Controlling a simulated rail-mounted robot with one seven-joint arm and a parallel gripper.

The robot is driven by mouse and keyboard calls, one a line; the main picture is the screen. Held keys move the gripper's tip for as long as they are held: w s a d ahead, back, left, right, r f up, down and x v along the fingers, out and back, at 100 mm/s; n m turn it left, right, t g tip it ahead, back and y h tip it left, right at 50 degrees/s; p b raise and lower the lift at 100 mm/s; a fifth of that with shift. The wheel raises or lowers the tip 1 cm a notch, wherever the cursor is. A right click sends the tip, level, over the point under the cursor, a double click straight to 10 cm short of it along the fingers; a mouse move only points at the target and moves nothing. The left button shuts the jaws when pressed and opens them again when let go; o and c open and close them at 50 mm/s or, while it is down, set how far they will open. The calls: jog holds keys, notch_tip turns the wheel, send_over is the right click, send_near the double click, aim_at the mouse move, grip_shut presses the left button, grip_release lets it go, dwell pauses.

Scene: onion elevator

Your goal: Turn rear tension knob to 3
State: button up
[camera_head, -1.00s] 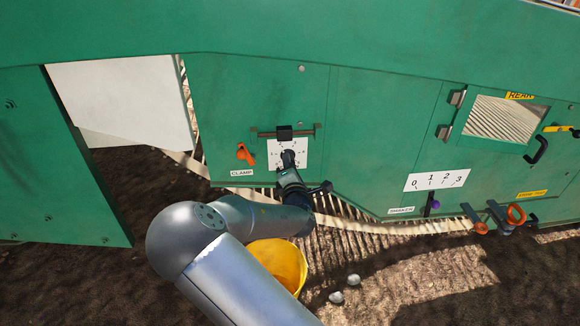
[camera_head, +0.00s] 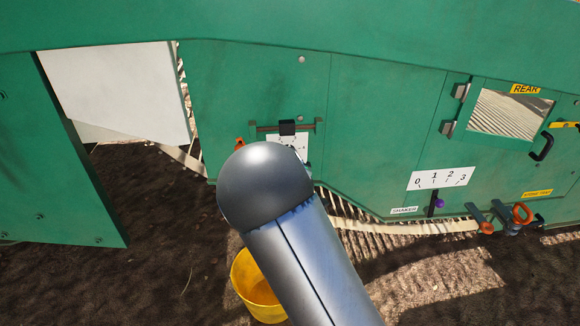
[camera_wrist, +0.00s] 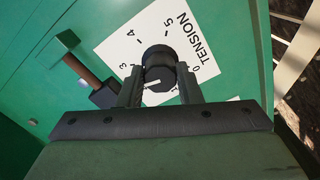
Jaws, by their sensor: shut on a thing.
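The tension knob (camera_wrist: 158,60) is a black round knob on a white dial plate (camera_wrist: 120,48) marked TENSION, with 0, 3, 4 and 5 readable. My gripper (camera_wrist: 158,80) is shut on the knob, one dark finger on each side, in the wrist view. A short white mark shows on the knob's lower face between the fingers. I cannot tell exactly which number it points to; the lower part of the scale is partly hidden.
A black block (camera_head: 287,127) on a rod sits just above the plate. An orange handle (camera_head: 240,143) is left of it. A yellow bucket (camera_head: 256,285) stands below. The shaker scale (camera_head: 440,179), hatch (camera_head: 508,113) and orange-handled levers (camera_head: 508,217) are to the right.

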jog(key=shift+f+m+b, duration=0.1)
jog(key=shift+m+b, duration=0.6)
jog(key=shift+m, duration=0.4)
jog(key=o, duration=1)
jog(key=shift+c, duration=0.2)
jog(key=shift+s, duration=0.15)
jog(key=s+d+p, duration=0.2)
jog(key=s+p, duration=1.3)
jog(key=s, duration=0.2)
jog(key=shift+d, duration=0.35)
